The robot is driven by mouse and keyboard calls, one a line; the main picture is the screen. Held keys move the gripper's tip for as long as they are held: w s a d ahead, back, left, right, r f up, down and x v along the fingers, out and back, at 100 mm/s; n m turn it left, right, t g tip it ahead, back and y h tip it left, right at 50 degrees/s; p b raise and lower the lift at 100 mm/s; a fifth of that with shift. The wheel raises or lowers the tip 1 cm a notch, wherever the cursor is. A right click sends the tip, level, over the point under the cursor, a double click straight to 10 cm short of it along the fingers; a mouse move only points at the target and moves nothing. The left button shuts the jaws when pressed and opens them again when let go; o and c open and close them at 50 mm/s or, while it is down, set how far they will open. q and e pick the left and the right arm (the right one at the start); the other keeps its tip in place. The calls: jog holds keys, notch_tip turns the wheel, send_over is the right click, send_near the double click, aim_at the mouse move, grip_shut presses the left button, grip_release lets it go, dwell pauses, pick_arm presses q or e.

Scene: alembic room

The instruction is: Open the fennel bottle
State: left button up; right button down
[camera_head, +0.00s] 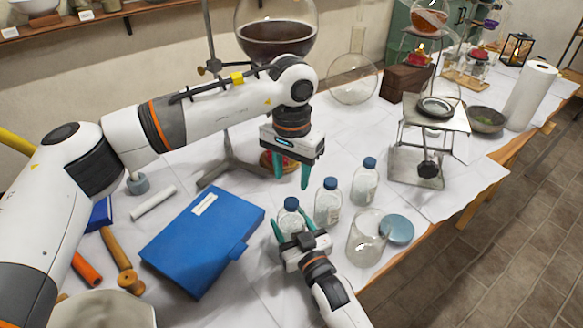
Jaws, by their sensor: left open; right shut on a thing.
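Three clear bottles with blue caps stand upright in a slanting row on the white-covered table; I cannot read their labels to tell which is fennel. My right gripper (300,230) comes from the front and is shut on the body of the nearest-left bottle (290,219), whose cap (291,203) is on. The middle bottle (328,203) and the right bottle (364,184) are also capped. My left gripper (291,180) is open and empty, pointing down above and behind the held bottle, apart from its cap.
An open glass jar (367,240) and a round blue lid (398,229) stand right of the held bottle. A blue case (205,240) lies left. A metal stand (418,165) is at right; a big dark-filled flask (277,38) is behind.

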aim_at(292, 202)
pick_arm(q)
notch_tip(292, 202, down, 7)
jog(key=shift+f, duration=0.15)
dwell(0.4)
